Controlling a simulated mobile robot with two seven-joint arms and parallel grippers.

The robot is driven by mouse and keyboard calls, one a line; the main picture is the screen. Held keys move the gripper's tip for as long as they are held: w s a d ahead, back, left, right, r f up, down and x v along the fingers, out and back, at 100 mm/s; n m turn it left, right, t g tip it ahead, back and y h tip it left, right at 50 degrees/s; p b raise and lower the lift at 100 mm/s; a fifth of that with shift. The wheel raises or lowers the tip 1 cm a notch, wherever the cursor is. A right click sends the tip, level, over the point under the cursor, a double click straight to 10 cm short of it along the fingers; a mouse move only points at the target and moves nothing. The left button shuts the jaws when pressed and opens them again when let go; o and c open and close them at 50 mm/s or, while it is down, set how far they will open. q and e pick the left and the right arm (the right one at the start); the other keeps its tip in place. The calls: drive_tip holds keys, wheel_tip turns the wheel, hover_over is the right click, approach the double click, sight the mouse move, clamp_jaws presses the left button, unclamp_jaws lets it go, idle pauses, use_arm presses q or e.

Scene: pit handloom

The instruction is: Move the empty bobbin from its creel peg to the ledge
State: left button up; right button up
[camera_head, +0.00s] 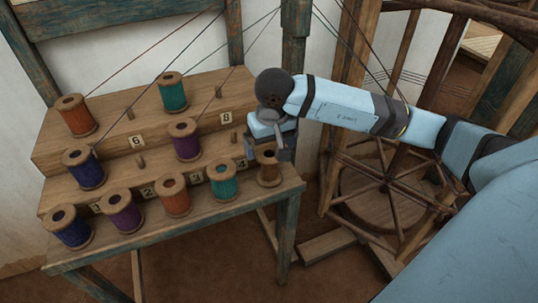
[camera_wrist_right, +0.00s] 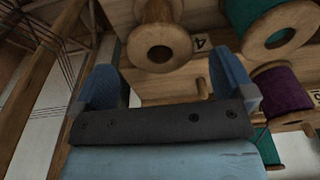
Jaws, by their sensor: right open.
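The empty bobbin (camera_head: 268,171) is bare brown wood and stands at the right end of the creel's lowest row. Its top is partly hidden by my right gripper (camera_head: 268,150), which is open just above and behind it. In the right wrist view the empty bobbin (camera_wrist_right: 158,47) shows its round end with a dark hole, ahead of the open, empty fingers (camera_wrist_right: 168,85) and apart from them. I cannot see whether a peg is inside it. The stepped wooden creel (camera_head: 110,95) carries the bobbins. My left gripper is not in view.
A teal bobbin (camera_head: 223,182) stands left of the empty one; orange, purple and blue bobbins continue the row. Several full bobbins stand on higher steps, some with threads rising. A bare peg (camera_head: 140,161) shows on the middle step. A spoked wooden wheel (camera_head: 390,185) stands right.

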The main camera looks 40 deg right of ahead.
wheel_tip(320, 180, up, 5)
drive_tip(key=s+a+m+g+y, duration=0.1)
drive_tip(key=s+a+m+y, duration=0.4)
drive_tip(key=a+m+y, duration=0.6)
drive_tip(key=s+a+m+y, duration=0.55)
drive_tip(key=a+y, duration=0.35)
drive_tip(key=a, duration=0.4)
drive_tip(key=w+d+f+m+t+h, duration=0.25)
drive_tip(key=m+t, duration=0.55)
drive_tip(key=m, duration=0.6)
drive_tip(key=w+d+f+m+t+h, duration=0.2)
drive_tip(key=d+f+m+t+h, duration=0.15)
drive_tip(key=m+t, duration=0.85)
drive_tip(key=s+d+f+m+g+h, duration=0.2)
drive_tip(key=s+f+m+g+h, duration=0.2)
drive_tip(key=f+m, duration=0.6)
drive_tip(key=s+d+f+m+g+h, duration=0.2)
drive_tip(key=s+f+m+g+h, duration=0.3)
drive_tip(key=f+m, duration=0.5)
drive_tip(key=s+m+h, duration=0.1)
drive_tip(key=m, duration=0.3)
drive_tip(key=shift+s+f, duration=0.15)
drive_tip(key=shift+s, duration=0.1)
